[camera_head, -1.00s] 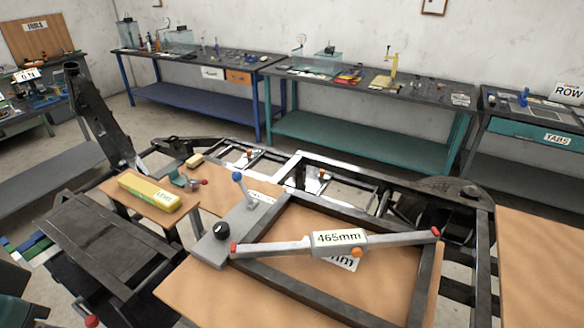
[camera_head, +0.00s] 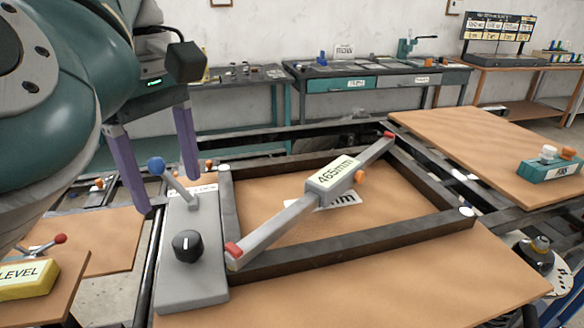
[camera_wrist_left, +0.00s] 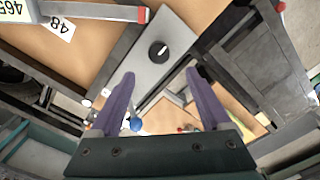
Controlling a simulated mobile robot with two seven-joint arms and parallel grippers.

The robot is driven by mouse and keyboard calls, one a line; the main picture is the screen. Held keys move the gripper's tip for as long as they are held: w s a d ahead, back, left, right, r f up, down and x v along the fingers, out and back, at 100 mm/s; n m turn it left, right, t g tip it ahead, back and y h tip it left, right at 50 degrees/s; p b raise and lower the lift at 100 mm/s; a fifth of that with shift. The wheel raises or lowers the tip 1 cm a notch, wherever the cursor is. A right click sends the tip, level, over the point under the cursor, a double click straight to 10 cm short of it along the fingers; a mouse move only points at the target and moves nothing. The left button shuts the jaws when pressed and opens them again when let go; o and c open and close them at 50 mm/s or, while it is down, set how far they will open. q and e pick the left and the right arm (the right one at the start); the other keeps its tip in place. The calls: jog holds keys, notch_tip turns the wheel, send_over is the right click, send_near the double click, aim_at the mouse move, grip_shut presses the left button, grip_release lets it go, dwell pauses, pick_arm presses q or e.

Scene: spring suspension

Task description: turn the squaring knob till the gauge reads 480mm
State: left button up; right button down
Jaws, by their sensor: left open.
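The squaring knob (camera_head: 187,245) is a black round knob with a white mark, on a grey plate (camera_head: 190,285) at the left of the dark square frame (camera_head: 350,253). It also shows in the left wrist view (camera_wrist_left: 158,51), ahead of the fingers. The gauge (camera_head: 335,176) is a grey bar with red ends lying diagonally across the frame, and reads 465mm. A lever with a blue ball (camera_head: 156,165) stands on the same plate. My left gripper (camera_head: 170,202) is open and empty, with purple fingers, above and behind the knob, near the lever. My right gripper is not in view.
A yellow level (camera_head: 27,278) lies on a board at the lower left. A wooden board (camera_head: 480,140) with a teal block (camera_head: 550,170) is at the right. A card partly hidden under the gauge (camera_head: 340,200) lies inside the frame. Workbenches line the back wall.

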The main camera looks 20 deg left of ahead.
aim_at(186, 239)
pick_arm(q)
notch_tip(186, 239, down, 10)
jog(key=shift+d+r+p, duration=0.1)
jog(key=shift+r+p, duration=0.1)
jog(key=shift+p, duration=0.15)
grip_shut()
dwell(0.6)
